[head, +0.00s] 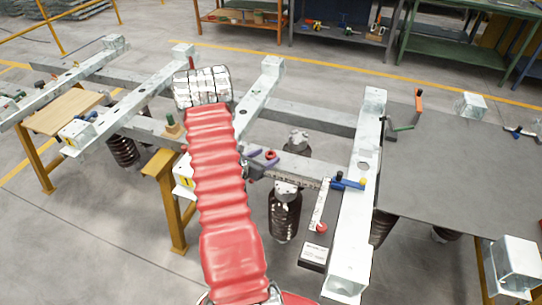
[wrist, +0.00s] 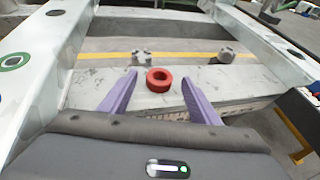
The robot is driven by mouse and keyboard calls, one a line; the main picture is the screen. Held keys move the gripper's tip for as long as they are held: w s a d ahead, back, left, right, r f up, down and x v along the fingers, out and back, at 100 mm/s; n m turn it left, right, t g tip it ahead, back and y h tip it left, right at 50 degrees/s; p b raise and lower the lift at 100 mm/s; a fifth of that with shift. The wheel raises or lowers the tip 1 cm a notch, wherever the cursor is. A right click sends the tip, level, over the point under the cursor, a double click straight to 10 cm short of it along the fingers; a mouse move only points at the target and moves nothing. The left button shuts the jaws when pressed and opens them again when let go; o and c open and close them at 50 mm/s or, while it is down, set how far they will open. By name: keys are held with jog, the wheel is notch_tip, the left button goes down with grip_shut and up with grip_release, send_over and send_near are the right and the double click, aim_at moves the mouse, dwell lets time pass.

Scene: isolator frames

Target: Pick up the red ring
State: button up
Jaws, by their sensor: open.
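The red ring (wrist: 151,86) lies flat on a grey metal beam (wrist: 225,83) in the wrist view, its dark hole facing up. My gripper (wrist: 159,77) is open, with one purple finger to the left of the ring and one to the right. Gaps show between the ring and both fingers. I cannot tell how far the fingertips are above the beam. In the head view the ring (head: 270,154) shows small beside my purple gripper fingers (head: 262,158), at the end of my red-sleeved arm.
Pale steel rails flank the beam. In the head view a blue-handled tool (head: 348,183) and a red-knobbed piece (head: 320,227) lie to the right. A dark grey tabletop (head: 450,160) is further right.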

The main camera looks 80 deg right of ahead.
jog(key=shift+x, duration=0.8)
jog(key=shift+c, duration=0.5)
jog(key=c, duration=1)
